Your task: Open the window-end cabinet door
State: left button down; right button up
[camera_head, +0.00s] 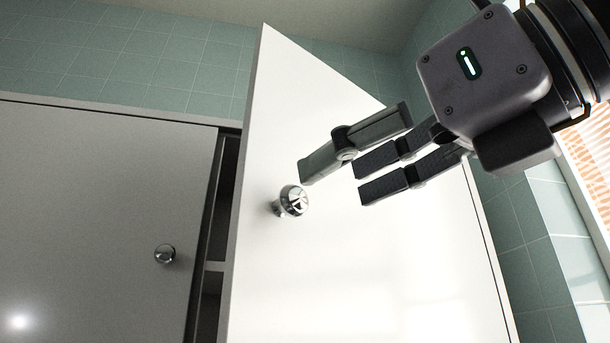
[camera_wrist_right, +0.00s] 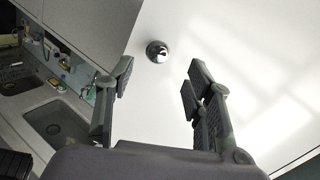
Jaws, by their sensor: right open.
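The white window-end cabinet door (camera_head: 350,270) stands ajar, swung outward, with a dark gap and a shelf edge showing at its left side. Its round chrome knob (camera_head: 293,201) is near the door's left edge. My right gripper (camera_head: 335,180) is open, just above and right of the knob in the head view, and holds nothing. In the right wrist view the knob (camera_wrist_right: 157,51) shows beyond the two spread fingers (camera_wrist_right: 158,80), apart from both, with the door (camera_wrist_right: 235,45) behind. My left gripper is not in view.
A closed grey-looking neighbouring door (camera_head: 90,220) with its own knob (camera_head: 164,254) is on the left. Green tiled wall (camera_head: 130,60) lies above, and a bright window (camera_head: 590,160) is at right. The wrist view shows a sink (camera_wrist_right: 55,122) and counter items below left.

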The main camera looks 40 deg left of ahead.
aim_at(299, 196)
jog(key=p+x, duration=0.2)
jog(key=x, duration=0.4)
jog(key=shift+s+r, duration=0.15)
jog(key=shift+s, duration=0.05)
jog(key=shift+w+a, duration=0.2)
jog(key=shift+a, duration=0.2)
grip_shut()
